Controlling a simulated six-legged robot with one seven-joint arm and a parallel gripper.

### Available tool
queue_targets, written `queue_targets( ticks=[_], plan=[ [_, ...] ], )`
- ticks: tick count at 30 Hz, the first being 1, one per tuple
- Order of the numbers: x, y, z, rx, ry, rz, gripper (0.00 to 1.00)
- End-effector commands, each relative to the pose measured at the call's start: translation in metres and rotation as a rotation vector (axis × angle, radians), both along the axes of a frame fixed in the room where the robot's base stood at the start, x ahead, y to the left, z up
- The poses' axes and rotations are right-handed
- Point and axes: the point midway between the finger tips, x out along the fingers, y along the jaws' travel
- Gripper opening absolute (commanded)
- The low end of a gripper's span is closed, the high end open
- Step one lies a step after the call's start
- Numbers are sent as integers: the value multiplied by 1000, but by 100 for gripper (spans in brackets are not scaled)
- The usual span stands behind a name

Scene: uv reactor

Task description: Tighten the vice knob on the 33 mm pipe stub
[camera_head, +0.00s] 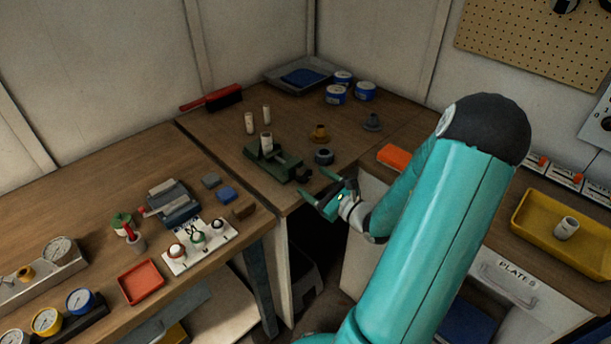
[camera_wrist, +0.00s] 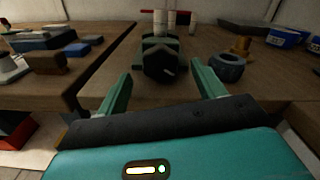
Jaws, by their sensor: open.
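The green vice (camera_head: 270,164) stands near the front edge of the corner bench. A pale pipe stub (camera_head: 266,142) stands upright in it; I cannot tell how tightly it is held. The dark vice knob (camera_head: 304,174) faces my arm; in the wrist view the knob (camera_wrist: 160,67) shows a small pale mark. My gripper (camera_head: 311,182) is open and empty, in front of the knob. In the wrist view the two green fingers of my gripper (camera_wrist: 160,82) are spread left and right of the knob, apparently short of it.
Two loose pale stubs (camera_head: 249,123) stand behind the vice. A dark ring (camera_head: 324,157) and a brass fitting (camera_head: 319,132) stand to its right. Blue-labelled tins (camera_head: 336,94) and a grey tray (camera_head: 283,72) are farther back. The left bench holds blocks and gauges.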

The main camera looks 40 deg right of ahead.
Motion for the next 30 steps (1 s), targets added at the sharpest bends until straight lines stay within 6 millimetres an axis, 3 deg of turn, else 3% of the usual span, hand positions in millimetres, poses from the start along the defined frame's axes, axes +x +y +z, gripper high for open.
queue_targets(
  ticks=[7,18,19,25,30],
  plan=[
    [37,1,0,0,-1,-1,69],
    [46,0,0,-2,-1,-2,69],
    [46,0,0,-2,-1,-2,67],
    [45,0,0,-2,-1,-2,27],
    [45,0,0,1,0,-2,24]
  ],
)
